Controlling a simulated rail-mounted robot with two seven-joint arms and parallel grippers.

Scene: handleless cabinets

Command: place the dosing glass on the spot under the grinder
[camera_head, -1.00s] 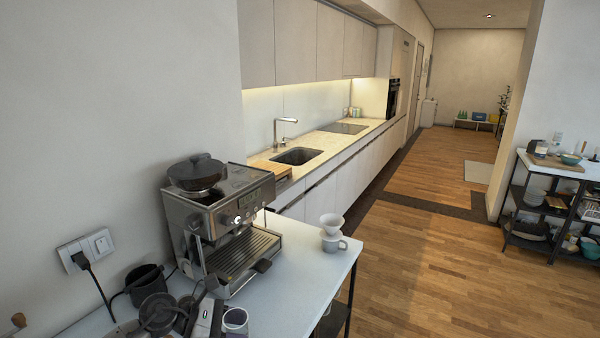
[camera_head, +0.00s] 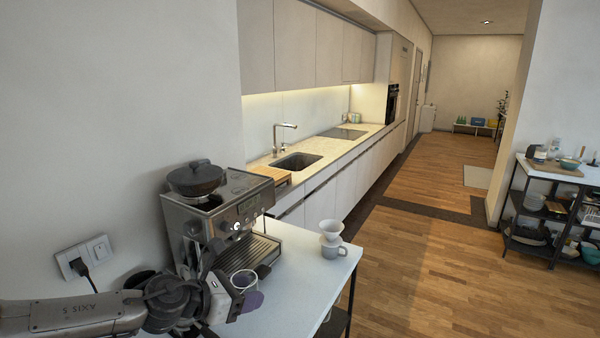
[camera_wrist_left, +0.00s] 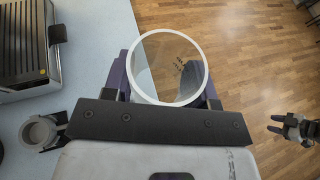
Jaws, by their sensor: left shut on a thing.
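In the left wrist view the glass (camera_wrist_left: 171,37) shows a white ring rim between the fingers. It is held beside the front of the steel coffee machine (camera_head: 212,222), which has a dark round hopper (camera_head: 196,178) on top. No separate grinder is visible, and the spot under it cannot be made out. My right gripper (camera_wrist_left: 285,125) shows small at the right of the left wrist view, over the floor, fingers apart and empty.
A white dripper on a mug (camera_head: 331,242) stands near the right corner of the white counter (camera_head: 297,262). A grey cup (camera_wrist_left: 39,131) is left of my left gripper in the wrist view. A power cable (camera_head: 90,277) runs from the wall socket. The counter's middle is clear.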

